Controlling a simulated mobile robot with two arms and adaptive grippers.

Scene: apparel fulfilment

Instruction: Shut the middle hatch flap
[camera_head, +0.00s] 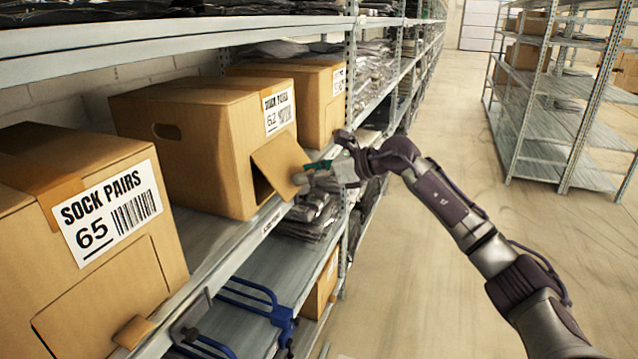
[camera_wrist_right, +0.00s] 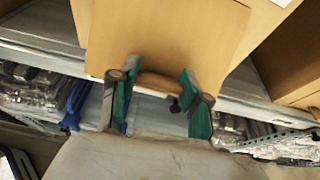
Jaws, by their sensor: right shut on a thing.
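The middle box (camera_head: 200,150), labelled 62, stands on the shelf with its front hatch flap (camera_head: 280,165) swung out and tilted. A dark opening shows beside the flap. My right gripper (camera_head: 308,170) is at the flap's outer edge. In the right wrist view the flap (camera_wrist_right: 165,35) is a broad tan panel, and its small tab (camera_wrist_right: 160,82) lies between the green-padded fingers of the right gripper (camera_wrist_right: 158,100), which is shut on it. My left gripper is not in view.
The sock pairs box 65 (camera_head: 70,240) stands nearer, its own flap flat against its front. Another box (camera_head: 315,90) stands beyond. Blue frames (camera_head: 255,305) sit on the lower shelf. The aisle floor (camera_head: 430,290) at right is clear.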

